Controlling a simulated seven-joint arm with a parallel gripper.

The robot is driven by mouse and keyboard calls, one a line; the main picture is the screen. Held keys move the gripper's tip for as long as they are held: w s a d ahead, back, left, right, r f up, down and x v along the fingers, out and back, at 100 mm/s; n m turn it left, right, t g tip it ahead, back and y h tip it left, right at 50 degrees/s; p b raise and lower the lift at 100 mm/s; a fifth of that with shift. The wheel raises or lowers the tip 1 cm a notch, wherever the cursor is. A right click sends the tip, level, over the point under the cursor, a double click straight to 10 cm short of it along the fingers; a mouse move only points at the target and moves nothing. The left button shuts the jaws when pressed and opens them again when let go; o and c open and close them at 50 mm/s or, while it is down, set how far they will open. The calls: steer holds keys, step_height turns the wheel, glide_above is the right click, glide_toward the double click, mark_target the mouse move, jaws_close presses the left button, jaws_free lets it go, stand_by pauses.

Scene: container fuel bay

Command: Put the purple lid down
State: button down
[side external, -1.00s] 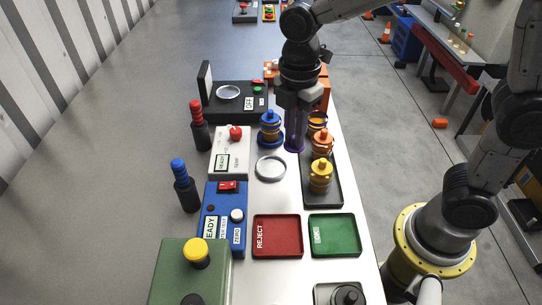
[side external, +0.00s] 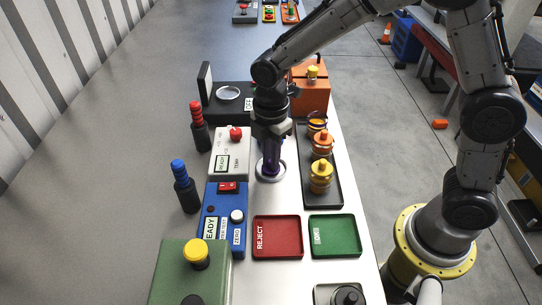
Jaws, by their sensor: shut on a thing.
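The purple lid (side external: 270,176) is a small dark purple shape at my fingertips, partly covered by the fingers. My gripper (side external: 270,163) points straight down and is shut on it. The lid is over the pale round ring (side external: 284,172) on the white bench top, within its outline. Whether the lid touches the surface cannot be told.
Right of my gripper, a dark tray (side external: 331,199) holds an orange canister (side external: 322,146), a yellow canister (side external: 320,178) and a jar (side external: 317,120). A white READY box (side external: 228,150) stands close left. Red (side external: 277,237) and green (side external: 335,237) trays lie in front.

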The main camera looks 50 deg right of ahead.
steer(key=shift+f, duration=0.15)
steer(key=c, duration=0.8)
jaws_free()
steer(key=shift+c, duration=0.2)
step_height(320, 180, up, 12)
steer(key=s+d+r+m+t, duration=0.1)
steer(key=s+d+m+t, duration=0.1)
steer(key=s+d+m, duration=0.4)
steer(key=s+d+r+m+t, duration=0.2)
steer(key=s+d+m, duration=0.4)
steer(key=s+m, duration=0.6)
steer(key=shift+s+t, duration=0.8)
steer(key=shift+s, duration=0.4)
